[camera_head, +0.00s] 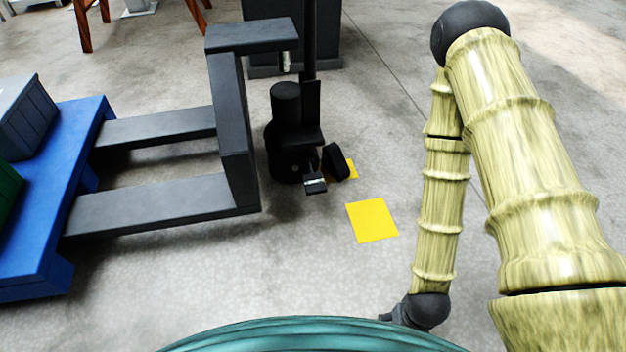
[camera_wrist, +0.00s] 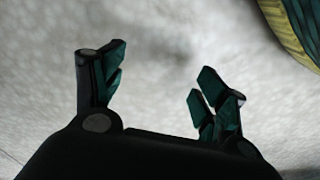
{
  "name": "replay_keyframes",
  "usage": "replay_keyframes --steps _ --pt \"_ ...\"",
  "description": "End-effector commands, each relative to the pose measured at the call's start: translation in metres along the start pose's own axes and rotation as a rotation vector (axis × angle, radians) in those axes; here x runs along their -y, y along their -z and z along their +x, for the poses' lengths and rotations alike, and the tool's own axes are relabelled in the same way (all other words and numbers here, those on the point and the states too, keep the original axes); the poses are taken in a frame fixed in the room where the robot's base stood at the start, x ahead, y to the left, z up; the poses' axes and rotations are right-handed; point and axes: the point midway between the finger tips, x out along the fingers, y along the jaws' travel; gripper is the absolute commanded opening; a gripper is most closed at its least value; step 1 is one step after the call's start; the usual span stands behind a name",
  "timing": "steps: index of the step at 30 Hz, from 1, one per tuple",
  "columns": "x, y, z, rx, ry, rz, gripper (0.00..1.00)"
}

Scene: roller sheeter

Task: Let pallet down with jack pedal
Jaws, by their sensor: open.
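A blue pallet (camera_head: 62,190) is at the left in the head view, with the dark grey forks of the pallet jack (camera_head: 232,130) reaching to it. The jack's black pump body (camera_head: 286,125) stands at the right end of the forks. A small pedal with a light edge (camera_head: 315,183) sticks out low at the front of the pump, near the floor. A black wheel-like part (camera_head: 336,162) is beside it. My gripper (camera_wrist: 156,90) is open and empty over bare floor in the wrist view. In the head view it is mostly hidden at the bottom, well apart from the pedal.
A yellow square (camera_head: 372,220) lies on the floor right of the jack, and another yellow patch (camera_head: 352,168) shows partly behind the black part. A grey crate (camera_head: 25,115) and a green box (camera_head: 8,190) sit on the pallet.

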Motion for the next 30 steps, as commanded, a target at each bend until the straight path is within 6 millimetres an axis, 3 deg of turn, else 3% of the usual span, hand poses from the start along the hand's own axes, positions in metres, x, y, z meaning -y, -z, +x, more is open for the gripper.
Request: replay_keyframes --steps 6,7,13,18,30 --pt "0.000 0.000 0.000 0.000 0.000 0.000 0.73" --pt "0.000 0.000 0.000 0.000 0.000 0.000 0.69" --pt "0.000 -0.001 -0.007 0.002 0.000 -0.001 0.33" --pt "-0.001 -0.003 -0.027 0.008 0.000 -0.002 0.02" --pt "-0.002 -0.011 -0.103 0.030 0.003 -0.012 0.00"
